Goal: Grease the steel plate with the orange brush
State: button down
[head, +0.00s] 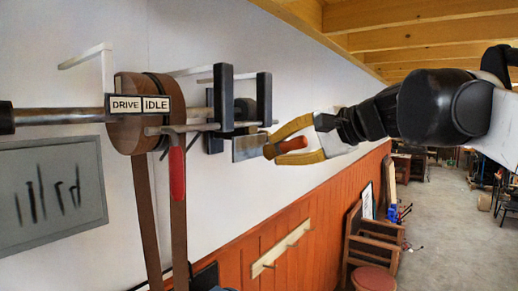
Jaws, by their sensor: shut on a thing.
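The orange brush (293,144) shows as a short orange piece between the yellow fingers of my gripper (273,149). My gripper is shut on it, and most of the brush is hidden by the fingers. The bristles cannot be made out. The steel plate (246,147) is a small grey upright sheet below the end of the shaft, just left of my fingertips. The brush and fingertips are close to the plate's right edge in the picture. I cannot tell whether they touch it.
Dark upright brackets (224,98) hold the shaft by the white wall. A brown pulley (133,120) with belts, a DRIVE/IDLE sign (140,104) and a red-handled lever (177,172) are further left. Open floor lies at right.

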dwell(0.3)
jog(key=b, duration=0.1)
jog(key=f+b, duration=0.1)
jog(key=b, duration=0.3)
jog(key=shift+w+a+f, duration=0.25)
jog(key=shift+f, duration=0.05)
jog(key=b, duration=0.4)
jog(key=shift+w+a+f, duration=0.25)
jog(key=shift+a+f, duration=0.1)
jog(key=shift+w+a+r, duration=0.25)
jog(key=shift+a+r, duration=0.05)
jog(key=shift+a, duration=0.15)
jog(key=shift+w+a, duration=0.8)
jog(key=shift+a, duration=0.2)
jog(key=shift+w+a, duration=0.75)
jog(key=shift+a, duration=0.2)
jog(key=shift+w+a+p, duration=0.35)
jog(key=shift+w+a, duration=0.05)
jog(key=shift+a, duration=0.15)
